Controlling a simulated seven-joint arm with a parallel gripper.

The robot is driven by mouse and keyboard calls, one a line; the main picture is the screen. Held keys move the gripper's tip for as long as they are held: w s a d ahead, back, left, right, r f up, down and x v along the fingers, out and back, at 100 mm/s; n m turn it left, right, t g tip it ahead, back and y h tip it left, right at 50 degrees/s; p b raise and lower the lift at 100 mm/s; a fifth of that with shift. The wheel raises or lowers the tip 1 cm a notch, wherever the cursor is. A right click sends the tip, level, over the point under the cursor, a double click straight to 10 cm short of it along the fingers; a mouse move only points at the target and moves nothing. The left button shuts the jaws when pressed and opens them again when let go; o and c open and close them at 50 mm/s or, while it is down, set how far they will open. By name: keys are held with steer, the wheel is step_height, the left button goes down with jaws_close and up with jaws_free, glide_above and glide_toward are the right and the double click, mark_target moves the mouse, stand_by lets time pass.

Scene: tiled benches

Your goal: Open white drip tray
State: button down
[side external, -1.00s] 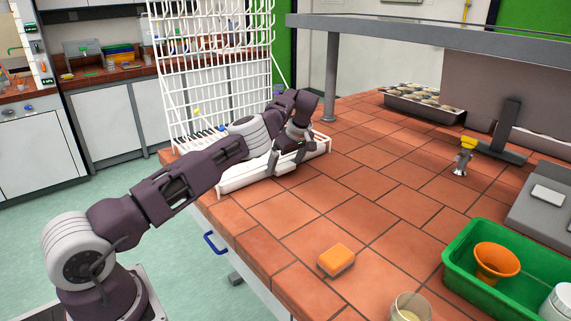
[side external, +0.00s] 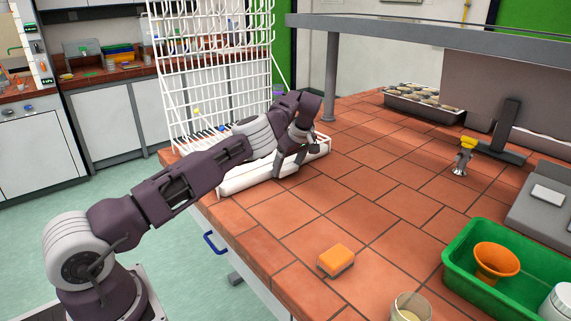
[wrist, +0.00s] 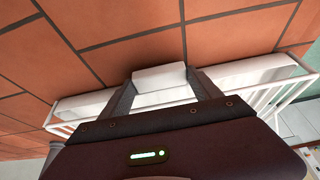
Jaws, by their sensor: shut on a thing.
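The white drip tray (side external: 247,181) lies along the left edge of the tiled bench, at the foot of a white wire rack. In the wrist view the tray (wrist: 243,72) is a long white strip with a block-like white tab (wrist: 160,89) on its front. My gripper (side external: 283,173) is at the tray's bench-facing side. In the wrist view the two fingers of my gripper (wrist: 162,75) stand on either side of the tab and are shut on it. My wrist and arm hide part of the tray in the side view.
The white wire rack (side external: 212,80) rises behind the tray. An orange sponge (side external: 336,258), a beaker (side external: 410,308) and a green bin (side external: 457,271) are near the front. A grey post (side external: 331,78) stands behind my gripper.

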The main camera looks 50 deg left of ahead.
steer(key=d, duration=1.8)
steer(key=shift+d, duration=0.2)
steer(key=shift+c, duration=0.6)
jaws_free()
steer(key=v, duration=0.7)
steer(key=shift+r, duration=0.15)
